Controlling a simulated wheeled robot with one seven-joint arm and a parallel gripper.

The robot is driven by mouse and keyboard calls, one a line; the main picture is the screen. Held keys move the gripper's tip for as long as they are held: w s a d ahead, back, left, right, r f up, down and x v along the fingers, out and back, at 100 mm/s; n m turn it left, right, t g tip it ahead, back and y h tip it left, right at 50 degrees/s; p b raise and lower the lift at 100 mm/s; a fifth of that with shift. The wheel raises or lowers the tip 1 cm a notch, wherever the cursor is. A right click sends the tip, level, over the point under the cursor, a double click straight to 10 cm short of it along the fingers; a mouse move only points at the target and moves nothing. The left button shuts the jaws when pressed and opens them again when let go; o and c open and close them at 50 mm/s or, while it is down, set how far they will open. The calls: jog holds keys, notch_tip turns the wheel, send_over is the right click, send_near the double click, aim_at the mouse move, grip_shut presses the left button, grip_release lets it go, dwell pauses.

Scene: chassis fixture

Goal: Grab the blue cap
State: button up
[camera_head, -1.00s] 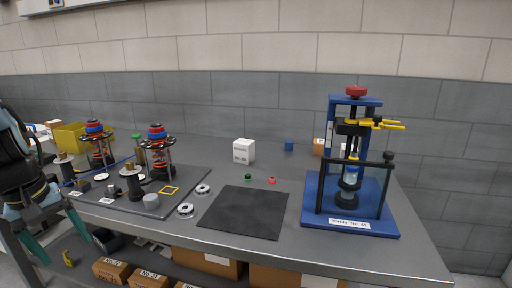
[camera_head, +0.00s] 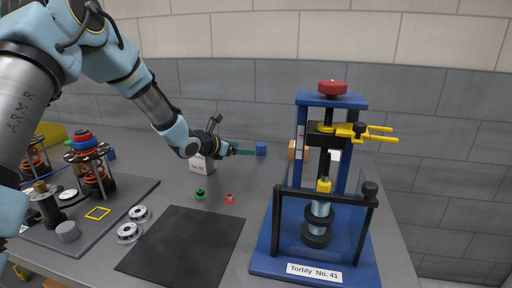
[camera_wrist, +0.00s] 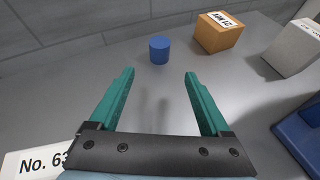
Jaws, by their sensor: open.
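The blue cap (camera_head: 261,149) is a small blue cylinder standing on the grey table near the back wall. In the wrist view the blue cap (camera_wrist: 159,50) stands upright ahead of my fingertips, between their lines and a little left of centre. My gripper (camera_head: 243,150) reaches in from the left, its green fingers pointing at the cap. In the wrist view my gripper (camera_wrist: 160,75) has its two green fingers spread wide with nothing between them. The cap appears beyond the fingertips, not between the fingers.
A white box (camera_head: 203,165) is under my wrist. A cardboard box (camera_wrist: 219,33) stands right of the cap, with a white box (camera_wrist: 293,46) beyond it. A blue press fixture (camera_head: 322,190) is at right. Green (camera_head: 200,194) and red (camera_head: 229,198) small parts lie in front.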

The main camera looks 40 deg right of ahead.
aim_at(258, 147)
jog(key=shift+w+d+f+n, duration=0.15)
jog(key=shift+d+n, duration=0.1)
jog(key=shift+d, duration=0.2)
jog(key=shift+w+d+f+n, duration=0.1)
jog(key=shift+d+n, duration=0.15)
jog(key=shift+d, duration=0.2)
jog(key=p+x, duration=0.2)
jog(key=x, duration=0.3)
jog(key=shift+w+d, duration=0.1)
jog(key=shift+d, duration=0.15)
jog(key=d+p, duration=0.1)
jog(key=d+f+p, duration=0.1)
jog(key=d, duration=0.1)
jog(key=shift+d+f+t+p, duration=0.15)
jog(key=shift+d+t+p, duration=0.15)
jog(key=shift+w+d+f, duration=0.15)
jog(key=shift+d+f, duration=0.15)
jog(key=shift+d, duration=0.25)
grip_shut()
